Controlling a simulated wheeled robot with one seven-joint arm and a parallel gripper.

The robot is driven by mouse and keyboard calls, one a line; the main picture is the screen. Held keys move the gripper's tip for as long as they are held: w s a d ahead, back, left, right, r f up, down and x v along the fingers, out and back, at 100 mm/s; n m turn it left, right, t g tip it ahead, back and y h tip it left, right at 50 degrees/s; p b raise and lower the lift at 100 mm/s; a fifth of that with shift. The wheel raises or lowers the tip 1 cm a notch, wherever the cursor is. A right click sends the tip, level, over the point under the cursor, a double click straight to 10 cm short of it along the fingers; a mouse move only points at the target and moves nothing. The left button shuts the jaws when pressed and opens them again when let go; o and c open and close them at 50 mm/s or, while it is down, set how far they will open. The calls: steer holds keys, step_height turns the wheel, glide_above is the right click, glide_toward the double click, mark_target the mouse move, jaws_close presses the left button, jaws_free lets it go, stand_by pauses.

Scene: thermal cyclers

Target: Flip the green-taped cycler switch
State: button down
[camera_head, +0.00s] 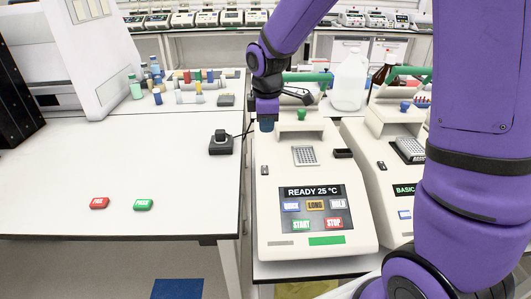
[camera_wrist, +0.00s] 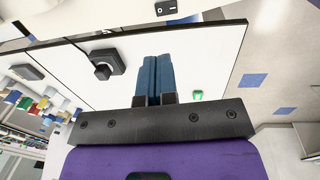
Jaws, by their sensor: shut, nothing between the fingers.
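The cream cycler (camera_head: 285,215) with a green tape strip (camera_head: 327,240) on its front stands right of centre in the head view. Its screen reads "READY 25 °C". A small dark rocker (camera_head: 264,170) sits on its upper left face. In the wrist view, a black rocker switch (camera_wrist: 166,8) marked I and O shows on a cream body at the top edge. I cannot tell its setting. My gripper (camera_head: 266,125) is behind the cycler's left rear corner, pointing down. Its blue fingers (camera_wrist: 158,60) are shut together and empty, apart from the switch.
A second cycler (camera_head: 379,172) stands close on the right. A black device with a cable (camera_head: 221,144) sits on the left bench (camera_head: 60,190) near my gripper. Red FAIL (camera_head: 99,203) and green PASS (camera_head: 143,205) blocks lie on that bench. Bottles stand behind the cyclers.

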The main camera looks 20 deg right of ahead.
mark_target(266, 170)
steer(key=f, duration=0.4)
steer(key=w+f, duration=0.1)
steer(key=f, duration=0.8)
steer(key=shift+w+d+f, duration=0.25)
steer(key=shift+w+f, duration=0.05)
steer(key=shift+f, duration=0.05)
steer(key=shift+f, duration=0.1)
steer(key=shift+f, duration=0.15)
steer(key=shift+s, duration=0.25)
steer(key=shift+s+a, duration=0.2)
steer(key=shift+s, duration=0.3)
steer(key=shift+a+r, duration=0.1)
steer(key=shift+r, duration=0.5)
step_height(266, 170, up, 13)
steer(key=s, duration=0.1)
steer(key=shift+s+a, duration=0.2)
steer(key=shift+s, duration=0.1)
